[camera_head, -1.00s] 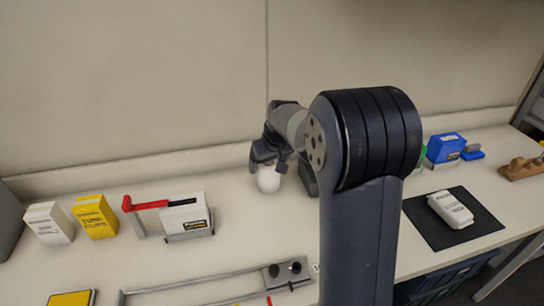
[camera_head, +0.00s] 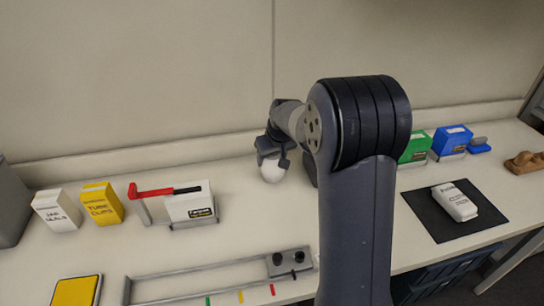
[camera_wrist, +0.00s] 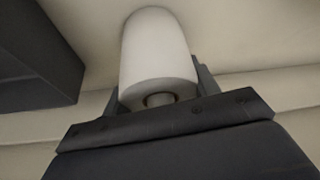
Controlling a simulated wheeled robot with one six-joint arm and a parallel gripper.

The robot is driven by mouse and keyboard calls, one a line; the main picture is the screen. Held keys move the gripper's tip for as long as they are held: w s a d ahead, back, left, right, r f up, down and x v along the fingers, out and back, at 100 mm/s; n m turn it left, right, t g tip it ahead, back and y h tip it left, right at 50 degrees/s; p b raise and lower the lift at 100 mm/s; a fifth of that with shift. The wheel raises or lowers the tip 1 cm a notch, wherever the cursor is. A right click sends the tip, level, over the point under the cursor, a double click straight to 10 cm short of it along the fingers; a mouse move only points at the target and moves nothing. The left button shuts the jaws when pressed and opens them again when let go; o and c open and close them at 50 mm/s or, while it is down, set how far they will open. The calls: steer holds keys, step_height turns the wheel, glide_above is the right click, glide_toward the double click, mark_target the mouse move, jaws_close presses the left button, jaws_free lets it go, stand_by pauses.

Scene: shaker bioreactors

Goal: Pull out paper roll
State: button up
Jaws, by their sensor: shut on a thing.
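The paper roll (camera_head: 271,172) is white and shows below my gripper (camera_head: 272,153) near the back of the bench. In the wrist view the white roll (camera_wrist: 157,55) points away from the camera, with its near end and a dark-rimmed core facing me. My gripper (camera_wrist: 165,110) is shut on the roll in the wrist view. The fingers are mostly hidden behind the roll and the gripper body, so the exact grip is hard to see.
At left stand a white box (camera_head: 57,210), a yellow box (camera_head: 101,204) and a white box with a red-handled stand (camera_head: 190,206). A metal rail frame (camera_head: 210,268) lies in front. At right are green (camera_head: 417,147) and blue boxes (camera_head: 452,140) and a black mat (camera_head: 486,215).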

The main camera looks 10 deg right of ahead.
steer(key=c, duration=0.3)
steer(key=shift+c, duration=0.2)
steer(key=shift+r, duration=0.15)
steer(key=shift+r+p, duration=0.5)
steer(key=shift+r, duration=0.1)
steer(key=shift+r, duration=0.25)
steer(key=shift+r+p, duration=0.4)
steer(key=shift+r, duration=0.2)
steer(key=shift+r+p, duration=0.5)
steer(key=shift+r, duration=0.05)
steer(key=shift+r, duration=0.15)
